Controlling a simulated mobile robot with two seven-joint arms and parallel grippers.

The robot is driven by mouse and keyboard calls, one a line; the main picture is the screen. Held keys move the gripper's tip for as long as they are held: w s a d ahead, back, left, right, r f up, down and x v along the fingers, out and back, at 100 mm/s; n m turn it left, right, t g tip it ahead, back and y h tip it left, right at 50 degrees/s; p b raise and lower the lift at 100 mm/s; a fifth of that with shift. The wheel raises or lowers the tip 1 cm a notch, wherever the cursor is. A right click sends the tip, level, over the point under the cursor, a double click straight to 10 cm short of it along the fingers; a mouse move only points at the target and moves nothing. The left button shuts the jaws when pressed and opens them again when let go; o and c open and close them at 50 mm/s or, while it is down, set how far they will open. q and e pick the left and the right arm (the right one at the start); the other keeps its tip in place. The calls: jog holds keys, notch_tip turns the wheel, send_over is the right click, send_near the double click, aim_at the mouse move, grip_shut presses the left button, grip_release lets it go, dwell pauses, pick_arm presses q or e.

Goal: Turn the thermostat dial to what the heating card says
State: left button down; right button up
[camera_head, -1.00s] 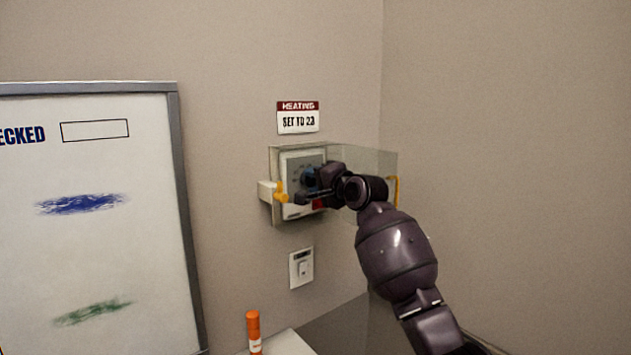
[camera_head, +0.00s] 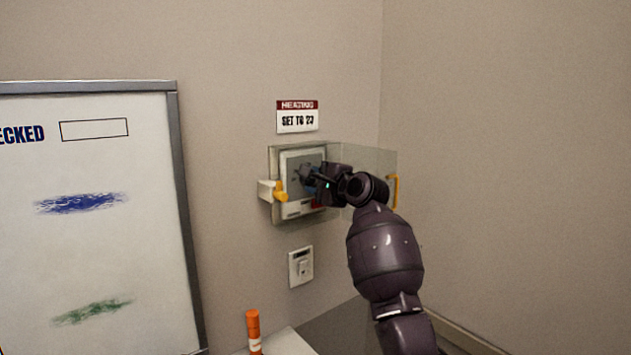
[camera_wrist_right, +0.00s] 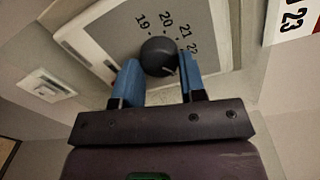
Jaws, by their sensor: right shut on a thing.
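The thermostat (camera_head: 292,210) is a pale wall unit inside a clear box with its door swung open to the right. My right gripper (camera_head: 312,177) is at its face; the wrist view shows its two blue fingers (camera_wrist_right: 160,82) shut on the dark round dial (camera_wrist_right: 159,55), one on each side. Numbers 19, 20, 21 and 22 show around the dial. A small light mark shows on the dial's lower right, but I cannot tell which number it indicates. The heating card (camera_head: 297,121) above reads "SET TO 23"; its "23" also shows in the wrist view (camera_wrist_right: 293,20). My left gripper is not in view.
The clear door (camera_head: 372,163) with a yellow handle (camera_head: 395,191) stands open beside my wrist. A yellow latch (camera_head: 280,191) is at the box's left. A switch (camera_head: 301,267) is below. A whiteboard (camera_head: 90,220) and an orange marker (camera_head: 253,330) are at left.

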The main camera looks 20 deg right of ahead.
dwell(0.3)
jog(key=o, duration=0.9)
jog(key=shift+s+d, duration=0.1)
jog(key=b+v, duration=0.2)
jog(key=v, duration=0.8)
jog(key=shift+s+d, duration=0.1)
jog(key=shift+s, duration=0.25)
